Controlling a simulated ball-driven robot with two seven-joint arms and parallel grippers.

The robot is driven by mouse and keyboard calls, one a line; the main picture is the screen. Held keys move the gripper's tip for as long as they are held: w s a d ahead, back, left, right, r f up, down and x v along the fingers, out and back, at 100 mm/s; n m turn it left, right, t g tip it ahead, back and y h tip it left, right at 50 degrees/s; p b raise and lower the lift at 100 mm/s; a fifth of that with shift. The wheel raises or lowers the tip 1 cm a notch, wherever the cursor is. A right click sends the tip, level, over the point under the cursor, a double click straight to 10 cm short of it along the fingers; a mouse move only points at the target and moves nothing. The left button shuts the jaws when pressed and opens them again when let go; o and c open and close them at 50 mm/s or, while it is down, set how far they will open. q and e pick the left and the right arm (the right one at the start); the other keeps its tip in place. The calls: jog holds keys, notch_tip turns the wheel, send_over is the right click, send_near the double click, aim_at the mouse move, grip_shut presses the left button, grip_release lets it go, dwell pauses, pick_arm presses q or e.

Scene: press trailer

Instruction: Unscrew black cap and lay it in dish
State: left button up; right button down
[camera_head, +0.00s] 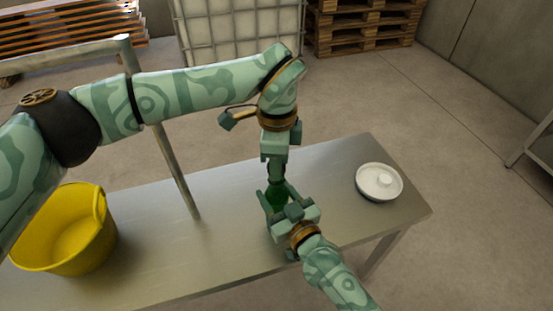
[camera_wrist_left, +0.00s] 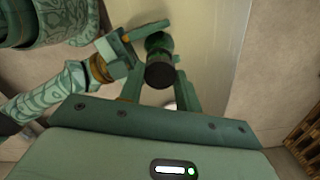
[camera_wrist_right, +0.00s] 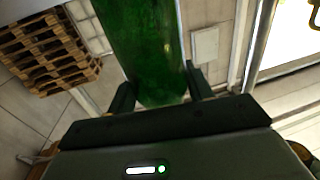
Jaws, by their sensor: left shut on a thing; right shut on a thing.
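A green bottle (camera_head: 277,192) stands upright over the metal table. My right gripper (camera_head: 275,203) is shut around its body; the bottle (camera_wrist_right: 145,45) also fills the upper middle of the right wrist view, between the fingers. My left gripper (camera_head: 275,176) points straight down on the bottle's top. In the left wrist view the black cap (camera_wrist_left: 160,74) sits between the left fingers, which are shut on it. The head view hides the cap behind the gripper. I cannot tell whether its thread is loose. A round white dish (camera_head: 367,190) lies to the right, with a white raised piece in its middle.
The steel table (camera_head: 340,225) is bare between the bottle and the dish. A yellow bucket (camera_head: 65,230) stands at the left. Wooden pallets (camera_head: 365,25) and a white caged tank (camera_head: 240,35) stand behind.

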pick_arm(q)
jog(key=shift+r, duration=2)
pick_arm(e)
jog(key=c, duration=0.5)
grip_release()
